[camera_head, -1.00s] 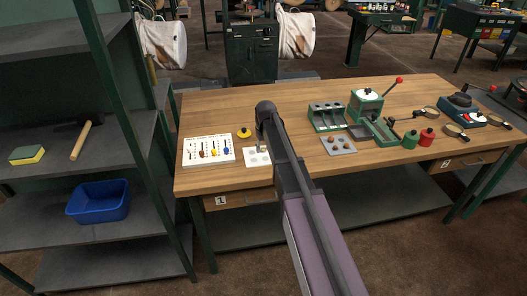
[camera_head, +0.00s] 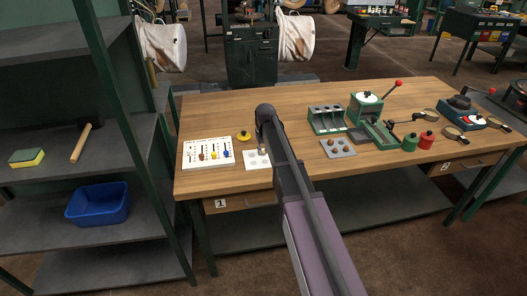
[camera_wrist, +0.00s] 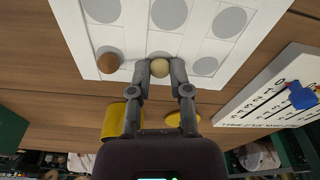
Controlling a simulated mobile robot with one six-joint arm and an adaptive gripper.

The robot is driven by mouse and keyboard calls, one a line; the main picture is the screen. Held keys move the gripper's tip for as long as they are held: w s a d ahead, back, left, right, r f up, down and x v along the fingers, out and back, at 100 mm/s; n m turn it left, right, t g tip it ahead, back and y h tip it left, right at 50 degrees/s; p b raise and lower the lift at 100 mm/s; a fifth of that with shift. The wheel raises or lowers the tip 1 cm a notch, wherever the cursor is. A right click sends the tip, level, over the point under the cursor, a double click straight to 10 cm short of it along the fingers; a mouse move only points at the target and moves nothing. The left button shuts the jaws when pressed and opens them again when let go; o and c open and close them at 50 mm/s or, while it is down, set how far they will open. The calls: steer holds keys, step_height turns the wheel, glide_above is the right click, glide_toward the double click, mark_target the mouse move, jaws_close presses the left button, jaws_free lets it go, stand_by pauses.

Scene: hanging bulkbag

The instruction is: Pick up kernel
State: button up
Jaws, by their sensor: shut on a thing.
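A small pale, round kernel (camera_wrist: 160,67) sits between the fingertips of my gripper (camera_wrist: 160,68) in the wrist view. The gripper is shut on it, over or beside a grey circle on a white card (camera_wrist: 127,37). I cannot tell whether the kernel still touches the card. A brown round kernel (camera_wrist: 108,62) lies on another grey circle of that card, to the left. In the head view, my gripper (camera_head: 263,149) is above the white card (camera_head: 250,165) and my arm hides part of it.
A printed board (camera_head: 208,153) with coloured pieces and a yellow round item (camera_head: 243,136) are left of my gripper. To the right stand a grey plate with brown balls (camera_head: 338,147), a green rack (camera_head: 326,118) and a green press (camera_head: 372,118). Shelves (camera_head: 75,245) stand left of the table.

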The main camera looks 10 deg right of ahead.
steer(key=shift+r, duration=0.2)
step_height(320, 180, up, 4)
steer(key=p, duration=0.4)
steer(key=shift+f, duration=0.2)
steer(key=s+r, duration=0.1)
steer(key=s, duration=1.5)
steer(key=shift+p, duration=0.45)
steer(key=shift+s, duration=0.1)
